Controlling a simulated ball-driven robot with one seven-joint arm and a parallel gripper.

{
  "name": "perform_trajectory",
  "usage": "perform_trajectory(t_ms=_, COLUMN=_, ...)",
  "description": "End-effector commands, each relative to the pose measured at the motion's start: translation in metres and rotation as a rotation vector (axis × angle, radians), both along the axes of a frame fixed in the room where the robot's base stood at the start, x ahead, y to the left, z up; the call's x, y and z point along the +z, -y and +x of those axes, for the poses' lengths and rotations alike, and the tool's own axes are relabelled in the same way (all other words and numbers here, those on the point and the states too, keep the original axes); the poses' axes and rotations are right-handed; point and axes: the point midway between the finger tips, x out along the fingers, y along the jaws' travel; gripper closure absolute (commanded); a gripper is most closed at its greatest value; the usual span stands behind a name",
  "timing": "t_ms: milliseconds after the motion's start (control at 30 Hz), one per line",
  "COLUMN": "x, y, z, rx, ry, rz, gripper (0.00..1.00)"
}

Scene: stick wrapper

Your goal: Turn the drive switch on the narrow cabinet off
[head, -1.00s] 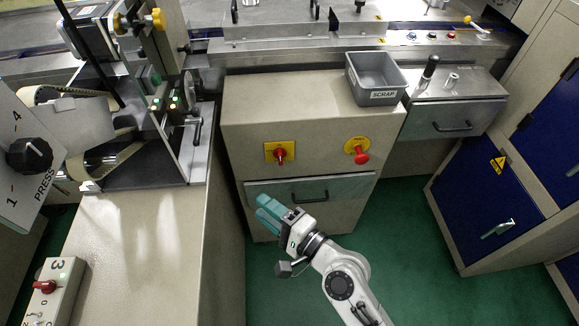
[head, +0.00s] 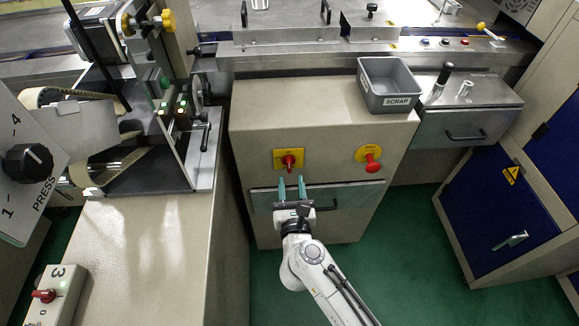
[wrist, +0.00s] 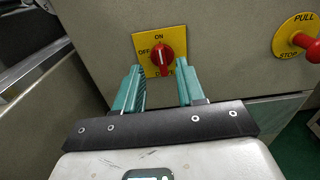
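The drive switch (head: 288,160) is a red rotary knob on a yellow plate, on the front of the narrow beige cabinet (head: 318,110). In the wrist view the red knob (wrist: 162,60) has its white mark pointing up towards ON; OFF is printed at the left of the plate. My gripper (head: 291,188) is in front of the cabinet, just below the switch. In the wrist view its two teal fingers (wrist: 158,92) stand apart and empty, pointing at the plate with the knob between and beyond them. They appear short of the knob; contact is not visible.
A red pull-stop button (head: 372,162) on a yellow disc sticks out to the right of the switch. A drawer with a dark handle (head: 330,203) lies below. A grey SCRAP bin (head: 388,100) stands on the cabinet top. A beige counter (head: 150,250) is at the left.

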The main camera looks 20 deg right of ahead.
Motion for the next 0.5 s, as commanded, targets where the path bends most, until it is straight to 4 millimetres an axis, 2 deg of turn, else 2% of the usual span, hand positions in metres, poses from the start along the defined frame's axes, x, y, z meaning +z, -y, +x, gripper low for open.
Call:
perform_trajectory(t_ms=33, x=0.001, y=0.003, z=0.011, rx=-0.001, ry=0.001, rz=0.0, gripper=0.61)
perform_trajectory(t_ms=200, x=0.001, y=0.012, z=0.036, rx=-0.001, ry=0.002, rz=-0.002, gripper=0.61)
perform_trajectory(t_ms=500, x=0.0, y=0.018, z=0.056, rx=0.001, ry=0.0, rz=-0.002, gripper=0.61)
